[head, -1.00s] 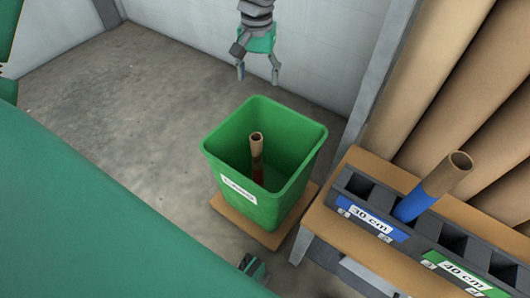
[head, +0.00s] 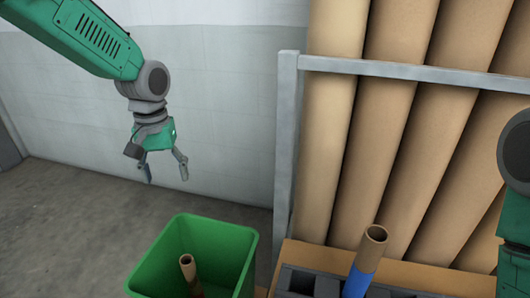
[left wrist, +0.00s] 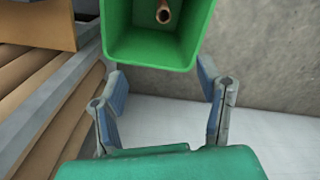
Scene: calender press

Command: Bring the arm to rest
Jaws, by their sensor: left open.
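My left gripper (head: 166,174) hangs at the end of my green left arm (head: 90,38), fingers pointing down. It is open and empty, above and behind the green bin (head: 245,245) in the head view. In the left wrist view its two fingers (left wrist: 162,95) are spread with nothing between them, and the green bin (left wrist: 160,55) lies beyond them. A brown cardboard tube (head: 187,265) stands inside the bin. At the right edge of the head view part of my right arm (head: 515,190) shows; its gripper is out of view.
Big brown rolls (head: 385,130) lean behind a grey metal frame (head: 286,150) on the right. A dark slotted rack (head: 300,280) holds a tube with a blue band (head: 360,275). Open floor (head: 60,220) lies left of the bin.

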